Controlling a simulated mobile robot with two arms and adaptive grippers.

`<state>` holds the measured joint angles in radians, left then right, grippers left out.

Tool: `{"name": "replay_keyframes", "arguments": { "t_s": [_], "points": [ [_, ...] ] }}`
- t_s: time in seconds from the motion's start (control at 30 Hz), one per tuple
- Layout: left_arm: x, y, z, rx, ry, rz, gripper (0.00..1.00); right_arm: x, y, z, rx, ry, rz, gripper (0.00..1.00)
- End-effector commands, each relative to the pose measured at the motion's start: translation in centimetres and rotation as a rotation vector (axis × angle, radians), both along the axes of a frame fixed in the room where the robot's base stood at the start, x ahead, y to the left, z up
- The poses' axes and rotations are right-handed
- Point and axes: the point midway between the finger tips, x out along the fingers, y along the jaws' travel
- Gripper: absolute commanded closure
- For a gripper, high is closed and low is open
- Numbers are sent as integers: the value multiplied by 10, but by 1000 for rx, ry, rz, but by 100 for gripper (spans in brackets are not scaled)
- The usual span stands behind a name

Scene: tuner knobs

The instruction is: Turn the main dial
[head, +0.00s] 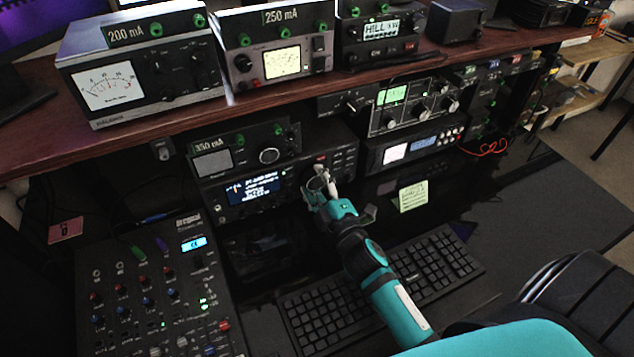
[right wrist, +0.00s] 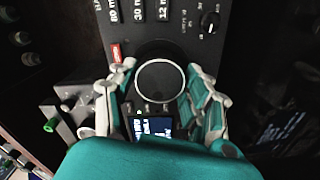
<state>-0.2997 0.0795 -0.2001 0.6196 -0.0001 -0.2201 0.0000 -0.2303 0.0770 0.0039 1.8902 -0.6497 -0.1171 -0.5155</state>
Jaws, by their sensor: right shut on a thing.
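The main dial (right wrist: 160,82) is a large black round knob with a silver rim, on the front of a dark radio (head: 228,215) with a lit blue-and-white screen. In the right wrist view it sits between the fingers of my right gripper (right wrist: 155,90), one finger on each side. In the head view my right gripper (head: 323,184) is at the right part of the radio's front, its fingers closed on the dial and hiding much of it. My left gripper is not in view.
A keyboard (head: 440,262) lies below the radio and a mixer (head: 150,290) stands at left. A unit with a white screen (head: 415,147) is right of the radio. Several meters, one marked 200 mA (head: 140,75), stand on the wooden shelf (head: 40,140) above. A chair is at lower right.

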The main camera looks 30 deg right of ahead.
Motion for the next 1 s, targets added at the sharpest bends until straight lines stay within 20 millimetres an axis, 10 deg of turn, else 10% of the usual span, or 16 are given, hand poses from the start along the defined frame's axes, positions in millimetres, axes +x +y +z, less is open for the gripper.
{"name": "replay_keyframes", "arguments": {
  "t_s": [0.2,0.57,1.0],
  "points": [
    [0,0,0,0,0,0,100,0,0,-1,-1,3,-1,26],
    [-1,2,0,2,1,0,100,-7,0,-1,-1,1,-1,26],
    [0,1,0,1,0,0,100,-93,5,-2,0,6,-3,26]
  ]
}}
